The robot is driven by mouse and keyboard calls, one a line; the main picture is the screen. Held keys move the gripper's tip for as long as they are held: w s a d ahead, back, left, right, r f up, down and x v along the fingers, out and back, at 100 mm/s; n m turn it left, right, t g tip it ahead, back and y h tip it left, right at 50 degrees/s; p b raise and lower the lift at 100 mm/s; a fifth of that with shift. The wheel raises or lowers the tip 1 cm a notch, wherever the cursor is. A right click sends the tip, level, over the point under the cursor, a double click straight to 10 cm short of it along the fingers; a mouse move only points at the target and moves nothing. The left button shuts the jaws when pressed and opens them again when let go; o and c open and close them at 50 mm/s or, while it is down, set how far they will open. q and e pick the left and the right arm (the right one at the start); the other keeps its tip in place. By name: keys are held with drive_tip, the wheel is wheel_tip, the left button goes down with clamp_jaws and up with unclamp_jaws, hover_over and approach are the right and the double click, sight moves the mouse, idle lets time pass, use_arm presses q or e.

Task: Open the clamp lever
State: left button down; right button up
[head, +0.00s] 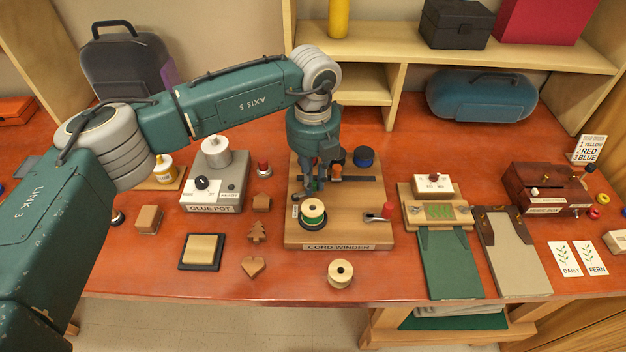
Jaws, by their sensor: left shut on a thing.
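The cord winder (355,236) is a wooden board in the middle of the bench. A spool wound with green cord (313,212) sits on its front left part. My left gripper (314,188) points down just behind this spool and is shut on a small part there, apparently the clamp lever. The fingers hide most of that part, so its angle cannot be told. A red-knobbed handle (386,211) sticks up at the board's right side. Black and blue spools stand at the board's back. My right gripper is not in view.
A glue pot unit (211,180) stands left of the winder. A loose wooden spool (340,273) lies in front of it. A green strip (450,262) and a beige strip (512,255) lie to the right. Shelving (430,55) stands behind. My left arm spans the left side.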

use_arm(q)
drive_tip(key=shift+w+r, duration=0.15)
drive_tip(key=shift+r, duration=0.05)
drive_tip(key=c, duration=1.7)
unclamp_jaws()
drive_tip(key=shift+f, duration=0.1)
wheel_tip(320, 180, up, 12)
